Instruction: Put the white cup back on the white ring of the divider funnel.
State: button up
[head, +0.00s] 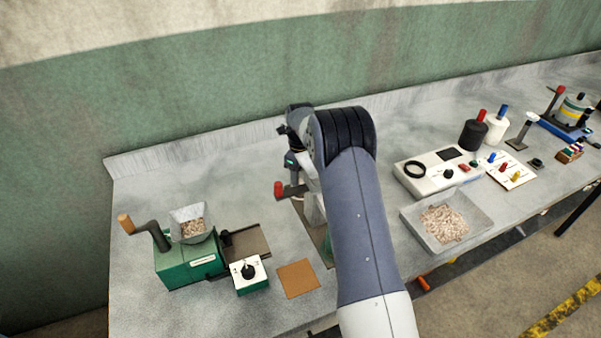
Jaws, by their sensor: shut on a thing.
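My gripper (292,162) is in the middle of the head view, left of my forearm, pointing down over a device with a red-knobbed lever (291,191). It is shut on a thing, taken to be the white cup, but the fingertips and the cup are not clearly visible. A pale grey upright part (314,208) shows below the gripper, partly behind my arm. I cannot tell whether it belongs to the divider funnel. The white ring is not visible, so I cannot tell how the cup stands to it.
A green hand mill (190,265) with a hopper of grain stands at left, beside a green-and-white dial box (252,275) and a brown square pad (298,279). At right are a grain tray (477,204), a white control panel (432,177) and black and white bottles (472,135).

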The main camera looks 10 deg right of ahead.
jog(key=shift+f, duration=0.2)
jog(key=o, duration=1)
jog(key=shift+r, duration=0.1)
jog(key=shift+o, duration=0.2)
notch_tip(320, 180, up, 12)
jog(key=b, duration=0.2)
jog(key=shift+r, duration=0.15)
notch_tip(320, 180, down, 12)
jog(key=shift+r+p, duration=0.15)
jog(key=shift+p, duration=1.05)
jog(key=shift+w, duration=0.1)
jog(key=shift+r+b, duration=0.6)
jog(key=shift+r, duration=1.15)
